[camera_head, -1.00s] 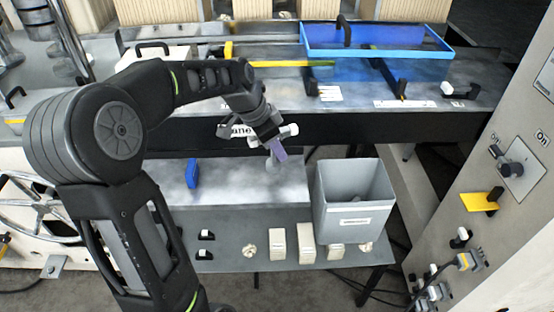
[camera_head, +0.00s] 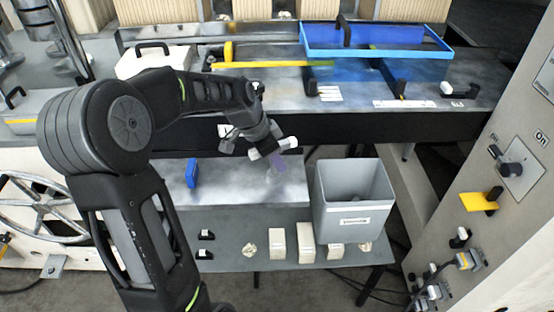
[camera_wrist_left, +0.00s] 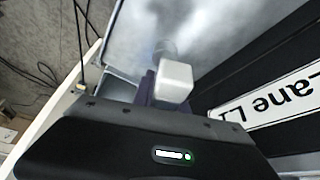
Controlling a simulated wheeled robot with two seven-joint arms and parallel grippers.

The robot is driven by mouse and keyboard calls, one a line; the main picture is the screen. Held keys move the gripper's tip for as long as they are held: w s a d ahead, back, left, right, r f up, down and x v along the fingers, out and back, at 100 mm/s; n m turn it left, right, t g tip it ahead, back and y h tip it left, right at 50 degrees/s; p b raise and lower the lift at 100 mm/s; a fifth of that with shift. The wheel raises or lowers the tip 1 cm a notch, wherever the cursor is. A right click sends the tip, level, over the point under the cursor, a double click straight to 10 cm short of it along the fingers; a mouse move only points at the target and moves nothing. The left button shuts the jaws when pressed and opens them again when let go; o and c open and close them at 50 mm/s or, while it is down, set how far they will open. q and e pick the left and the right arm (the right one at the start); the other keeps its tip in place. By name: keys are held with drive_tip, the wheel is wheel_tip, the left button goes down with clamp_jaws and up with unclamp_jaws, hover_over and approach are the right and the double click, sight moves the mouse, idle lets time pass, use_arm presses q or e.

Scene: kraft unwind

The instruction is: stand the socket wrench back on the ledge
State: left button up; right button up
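The socket wrench (camera_head: 280,161) shows as a small purple and grey piece just below my left gripper (camera_head: 272,148), over the metallic lower ledge (camera_head: 235,188). The left gripper's pale fingertips are close on either side of it, and it appears held between them. In the left wrist view, one pale fingertip (camera_wrist_left: 172,80) covers much of the wrench. A dark purple part shows beside the fingertip, and a round grey end (camera_wrist_left: 163,48) shows beyond it. Whether the wrench touches the ledge I cannot tell. My right gripper is out of view.
A grey bin (camera_head: 335,218) stands right of the ledge. A blue block (camera_head: 192,173) is on the ledge to the left. Several pale boxes (camera_head: 305,243) stand in front. A blue tray (camera_head: 375,52) lies on the upper deck, whose dark front edge is behind the gripper.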

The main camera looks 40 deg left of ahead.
use_arm(q)
drive_tip(key=o, duration=0.5)
drive_tip(key=shift+c, duration=0.2)
drive_tip(key=shift+r, duration=0.15)
drive_tip(key=v, duration=1.2)
drive_tip(key=shift+b, duration=0.3)
